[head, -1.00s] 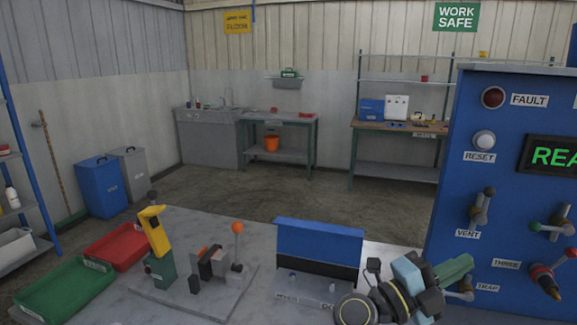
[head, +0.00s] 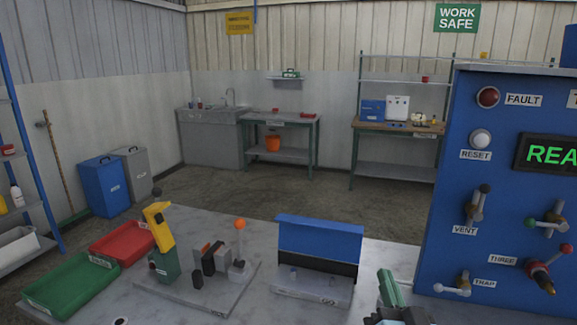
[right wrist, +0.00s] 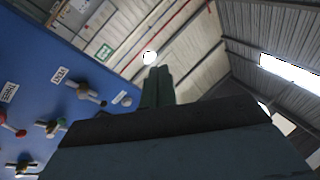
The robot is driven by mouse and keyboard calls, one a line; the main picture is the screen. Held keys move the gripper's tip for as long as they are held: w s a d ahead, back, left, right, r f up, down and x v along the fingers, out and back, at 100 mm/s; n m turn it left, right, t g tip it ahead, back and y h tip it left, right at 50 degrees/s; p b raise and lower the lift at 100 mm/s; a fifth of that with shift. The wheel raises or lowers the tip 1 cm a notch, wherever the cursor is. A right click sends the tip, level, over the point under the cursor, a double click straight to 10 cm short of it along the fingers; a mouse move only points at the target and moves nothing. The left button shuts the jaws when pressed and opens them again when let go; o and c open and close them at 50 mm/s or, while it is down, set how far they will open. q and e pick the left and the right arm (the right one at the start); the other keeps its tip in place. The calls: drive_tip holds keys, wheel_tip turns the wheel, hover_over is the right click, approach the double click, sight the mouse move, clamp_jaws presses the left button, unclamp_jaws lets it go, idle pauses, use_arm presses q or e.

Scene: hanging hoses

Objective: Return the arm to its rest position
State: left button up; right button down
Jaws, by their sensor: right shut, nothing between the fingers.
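My right gripper (head: 389,287) shows at the bottom of the head view, right of centre. Its green fingers point up and are together with nothing between them. In the right wrist view the closed fingers (right wrist: 157,88) point up toward the roof, clear of the panel. The rest of the right arm is mostly below the frame. The blue panel (head: 440,200) stands to the right of the gripper, with a gap between them in the head view. My left gripper is not in view.
The panel carries the VENT (head: 474,204), TRAP (head: 456,285) and THREE (head: 541,272) valve handles. On the grey table are a blue-backed stand (head: 319,238), a fixture with a yellow-handled tool (head: 157,226), a red tray (head: 95,252) and a green tray (head: 35,292).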

drive_tip(key=s+a+f+n+g+y, duration=0.25)
drive_tip(key=s+f+n+g, duration=0.35)
drive_tip(key=s+f+g, duration=0.5)
drive_tip(key=s+d+f+g+h, duration=0.2)
drive_tip(key=s+d+f+g, duration=0.25)
drive_tip(key=s, duration=0.35)
drive_tip(key=s+d+f+g+h, duration=0.25)
drive_tip(key=s+f, duration=0.25)
drive_tip(key=s, duration=0.3)
wheel_tip(320, 180, down, 26)
drive_tip(key=s+g+y, duration=0.1)
drive_tip(key=s, duration=0.1)
drive_tip(key=s+d+f+g, duration=0.1)
drive_tip(key=s+d+f, duration=0.1)
drive_tip(key=s+f, duration=1.2)
drive_tip(key=shift+s+d+g, duration=0.3)
drive_tip(key=shift+s+d, duration=0.05)
drive_tip(key=shift+s, duration=0.55)
